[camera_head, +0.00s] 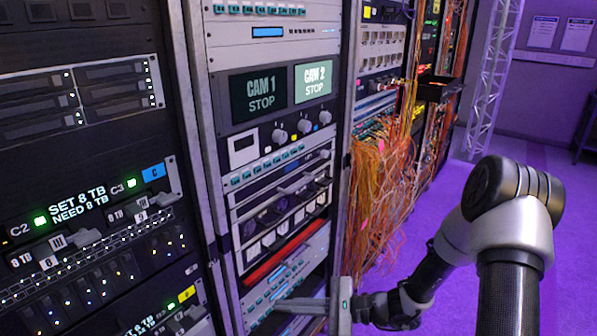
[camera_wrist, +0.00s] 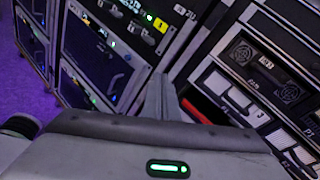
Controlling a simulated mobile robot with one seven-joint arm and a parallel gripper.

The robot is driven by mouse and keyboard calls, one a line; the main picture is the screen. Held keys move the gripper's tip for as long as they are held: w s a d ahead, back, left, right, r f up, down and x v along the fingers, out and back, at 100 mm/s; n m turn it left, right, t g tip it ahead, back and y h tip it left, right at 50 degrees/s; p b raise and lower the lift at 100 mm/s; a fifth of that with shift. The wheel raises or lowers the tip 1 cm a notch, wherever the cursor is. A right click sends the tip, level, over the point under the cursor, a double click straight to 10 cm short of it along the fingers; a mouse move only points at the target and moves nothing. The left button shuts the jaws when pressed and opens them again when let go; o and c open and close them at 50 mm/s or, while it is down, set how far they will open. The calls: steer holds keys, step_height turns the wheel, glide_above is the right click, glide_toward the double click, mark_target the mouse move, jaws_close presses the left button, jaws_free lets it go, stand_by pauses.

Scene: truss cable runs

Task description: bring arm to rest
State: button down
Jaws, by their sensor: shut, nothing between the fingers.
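My arm reaches down and left from the right side of the head view, with its elbow high and its wrist low. My gripper (camera_head: 280,304) is at the lower middle, in front of the middle rack (camera_head: 208,160). Its fingers point left and are together, with nothing visible between them. In the wrist view my gripper (camera_wrist: 160,80) shows its fingers together, pointing toward the rack fronts. Whether the fingertips touch the rack I cannot tell.
The left rack (camera_head: 80,135) holds drive units with lit labels. The middle rack carries CAM 1 and CAM 2 screens (camera_head: 285,91). Orange cables (camera_head: 375,190) hang to its right. A truss (camera_head: 492,80) stands further back. Purple floor (camera_head: 450,190) is open on the right.

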steer(key=s+d+r+n+g+h, duration=0.35)
steer(key=s+r+n+h, duration=0.35)
steer(key=s+r+n, duration=0.3)
steer(key=s+d+r+n+t+h, duration=0.3)
steer(key=s+d+r+h, duration=0.15)
steer(key=d+r, duration=0.2)
steer(key=s+d+r+n+t+h, duration=0.3)
steer(key=d+r+h, duration=0.25)
steer(key=r, duration=0.25)
step_height(320, 180, up, 20)
steer(key=y+p, duration=0.1)
steer(key=p, duration=1.8)
steer(key=shift+d+f+p, duration=0.25)
steer(key=shift+d+p, duration=0.1)
steer(key=shift+p, duration=0.05)
steer(key=shift+s, duration=0.1)
